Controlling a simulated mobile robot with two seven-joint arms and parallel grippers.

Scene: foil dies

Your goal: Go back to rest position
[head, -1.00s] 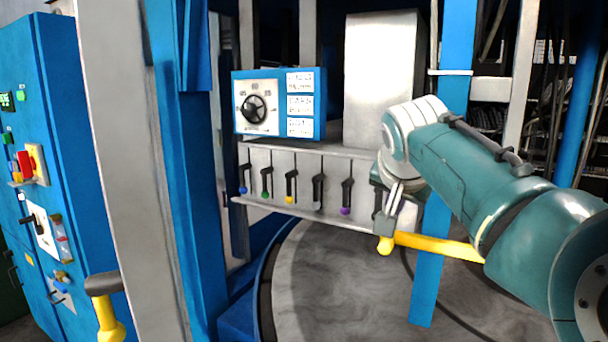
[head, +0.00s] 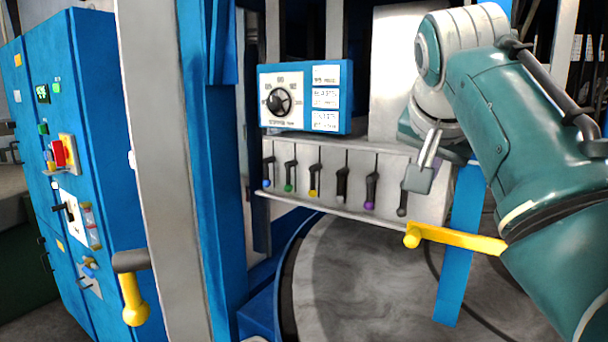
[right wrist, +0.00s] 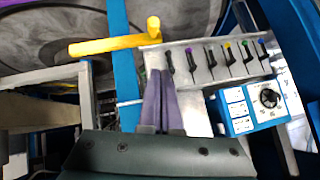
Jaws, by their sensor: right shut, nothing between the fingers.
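My right gripper (head: 419,178) shows in the head view at the end of the green and white arm coming in from the right. It is in front of the right end of the grey lever panel (head: 290,198). In the right wrist view its dark fingers (right wrist: 160,78) are together, with nothing between them. They point toward the panel's end and the yellow handle (right wrist: 110,45). In the head view the yellow handle (head: 455,238) is below the gripper, with a visible space between them. My left gripper is not in view.
A blue dial box (head: 348,120) sits above the levers. Blue posts (head: 462,250) and a grey column (head: 170,200) frame the machine. A blue cabinet (head: 110,150) and a yellow-knobbed lever (head: 132,290) are at left. A grey round table (head: 350,285) lies below the panel.

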